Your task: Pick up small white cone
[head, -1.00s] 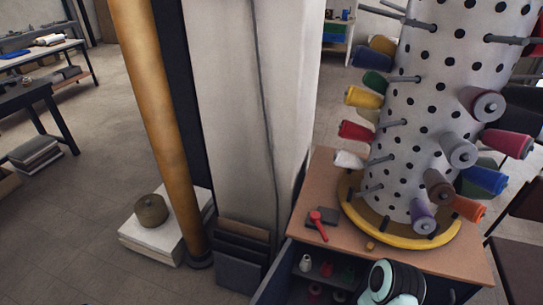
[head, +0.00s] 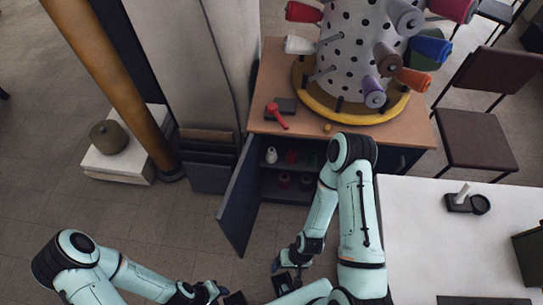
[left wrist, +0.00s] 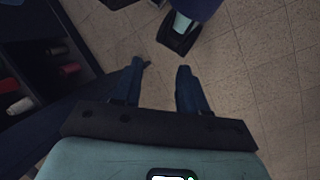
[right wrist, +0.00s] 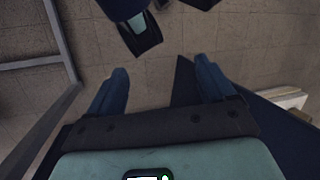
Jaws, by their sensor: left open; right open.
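A small white cone (head: 271,155) stands upright on the upper shelf of the open cabinet (head: 294,170) in the head view, near the door side. My left gripper (head: 226,294) is open and empty, low in the head view, well in front of the cabinet. My right gripper (head: 285,268) is open and empty, also below the cabinet opening and apart from the cone. Both wrist views show spread fingers, left (left wrist: 160,72) and right (right wrist: 160,85), with bare floor between them.
Red cones (head: 291,156) stand beside the white one and on the shelf below. The dark cabinet door (head: 240,200) stands open toward me. A polka-dot spool tower (head: 350,50) stands on the cabinet top. A white table (head: 410,240) is at right.

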